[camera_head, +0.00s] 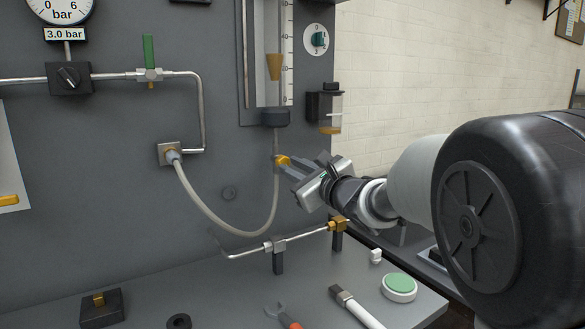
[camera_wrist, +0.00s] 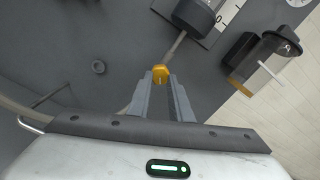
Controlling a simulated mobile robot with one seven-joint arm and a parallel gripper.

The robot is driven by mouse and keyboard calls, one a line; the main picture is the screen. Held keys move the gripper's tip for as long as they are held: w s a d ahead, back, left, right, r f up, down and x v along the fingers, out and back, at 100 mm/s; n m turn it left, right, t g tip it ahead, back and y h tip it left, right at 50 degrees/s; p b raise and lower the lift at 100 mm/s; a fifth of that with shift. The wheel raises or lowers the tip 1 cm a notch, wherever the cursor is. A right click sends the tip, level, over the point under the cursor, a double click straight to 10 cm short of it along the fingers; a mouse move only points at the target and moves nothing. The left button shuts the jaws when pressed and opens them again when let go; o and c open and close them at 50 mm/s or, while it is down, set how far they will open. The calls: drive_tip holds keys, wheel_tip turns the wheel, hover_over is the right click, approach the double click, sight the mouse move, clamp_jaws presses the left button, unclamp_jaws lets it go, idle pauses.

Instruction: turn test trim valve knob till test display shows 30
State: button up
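The yellow trim valve knob (camera_head: 283,160) sits on the grey panel, below the flow tube. It also shows at the fingertips in the wrist view (camera_wrist: 160,73). My gripper (camera_head: 288,163) reaches it from the right, its two fingers close together with one on each side of the knob; they appear closed on it, though the contact is small in view. The test display, seemingly the clear flow tube (camera_head: 270,25) with a scale, holds an orange cone float (camera_head: 275,67). The float's wide top stands between the marks that look like 20 and 40; the exact reading is too small to tell.
A round selector dial (camera_head: 316,39) and a clear bowl filter (camera_head: 330,112) are right of the tube. A grey hose (camera_head: 225,228) loops below left.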

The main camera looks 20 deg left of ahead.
drive_tip(key=shift+s+d, duration=0.5)
drive_tip(key=shift+d, duration=0.05)
drive_tip(key=v, duration=0.6)
idle(0.4)
drive_tip(key=shift+o, duration=0.2)
